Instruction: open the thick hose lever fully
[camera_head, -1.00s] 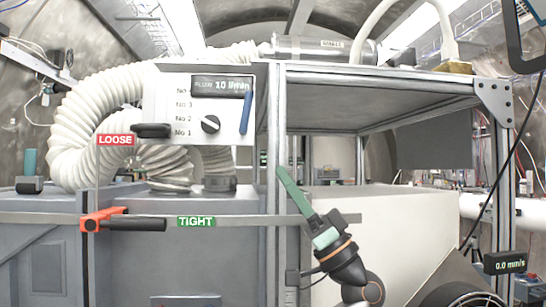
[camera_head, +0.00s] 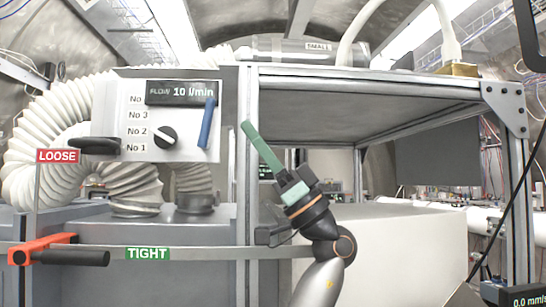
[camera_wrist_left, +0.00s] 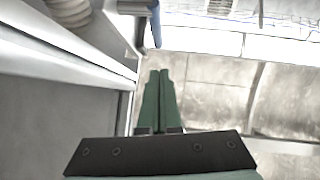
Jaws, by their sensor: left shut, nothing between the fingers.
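A white panel (camera_head: 122,112) carries a blue lever (camera_head: 206,122) at its right side, hanging down nearly upright with a slight tilt. A black handle (camera_head: 98,146) sticks out at the panel's lower left. Thick white ribbed hoses (camera_head: 50,120) run behind the panel. I cannot tell for sure which handle is the thick hose lever. My left gripper (camera_head: 247,125) has long green fingers, shut and empty, right of the blue lever and apart from it in the head view. In the left wrist view its fingers (camera_wrist_left: 160,74) point toward a blue bar (camera_wrist_left: 155,24), likely the lever. My right gripper is not in view.
A steel post (camera_head: 247,200) stands near the fingers, with a frame shelf (camera_head: 370,80) above. An orange clamp (camera_head: 40,248) with a black handle sits on a grey band marked TIGHT (camera_head: 148,253). A black knob (camera_head: 163,137) and flow display (camera_head: 182,92) are on the panel.

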